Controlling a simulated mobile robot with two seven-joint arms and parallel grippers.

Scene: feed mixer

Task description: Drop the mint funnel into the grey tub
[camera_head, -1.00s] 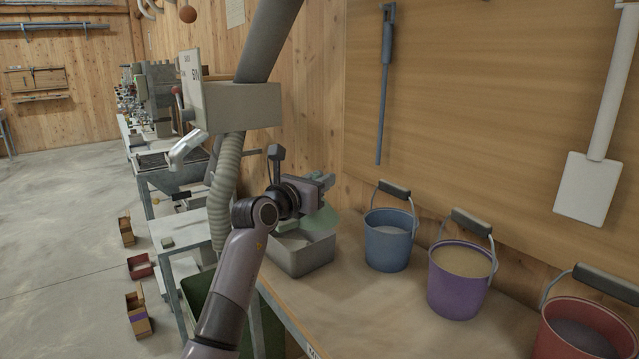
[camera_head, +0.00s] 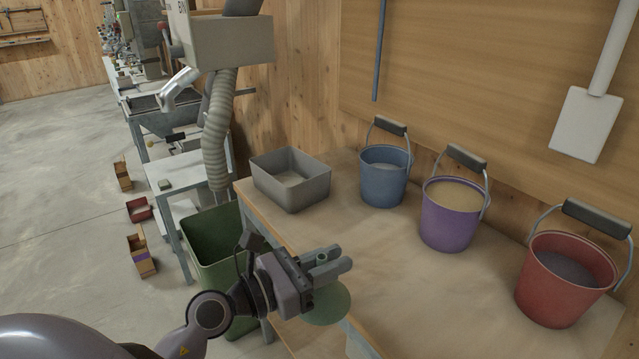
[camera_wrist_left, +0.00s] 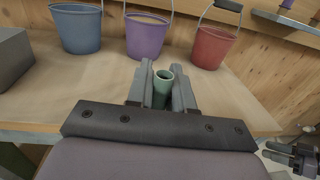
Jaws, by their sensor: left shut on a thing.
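The mint funnel (camera_head: 326,306) is held by my left gripper (camera_head: 328,262), which is shut on its narrow spout. The wide cone hangs below the fingers, near the bench's front edge. In the left wrist view the spout (camera_wrist_left: 163,86) stands between the two fingers. The grey tub (camera_head: 291,184) sits on the bench, beyond the gripper and to its upper left, with a pale patch inside.
A blue bucket (camera_head: 383,178), a purple bucket (camera_head: 449,216) and a red bucket (camera_head: 560,282) stand in a row along the bench, right of the tub. A green bin (camera_head: 208,254) stands below the bench at left. The bench top between gripper and buckets is clear.

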